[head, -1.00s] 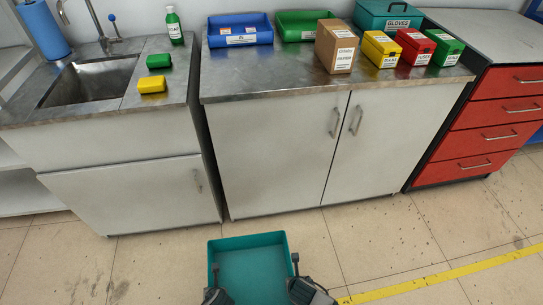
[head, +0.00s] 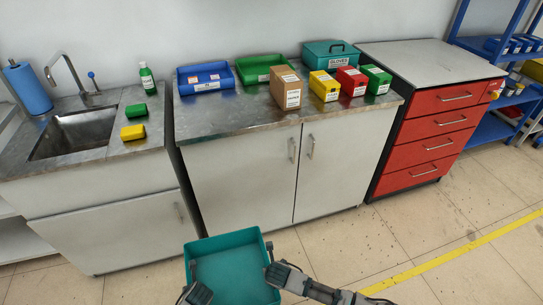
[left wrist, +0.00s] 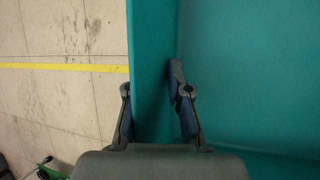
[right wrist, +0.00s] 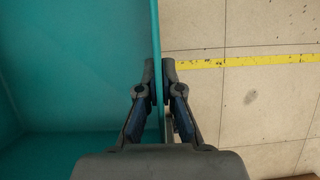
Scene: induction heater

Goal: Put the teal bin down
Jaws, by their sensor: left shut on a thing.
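The teal bin (head: 236,274) is empty and held in front of me at the bottom of the head view, slightly turned, with floor showing around it. My left gripper (head: 190,272) is at its left wall. In the left wrist view, the left fingers (left wrist: 150,88) straddle that wall (left wrist: 152,60), the inner finger inside the bin. My right gripper (head: 269,256) is at the right wall. In the right wrist view, the right fingers (right wrist: 158,75) are closed on both sides of the thin wall (right wrist: 155,35). The bin's underside is hidden.
A sink (head: 75,135) is left; red drawers (head: 437,125) and blue shelves are right.

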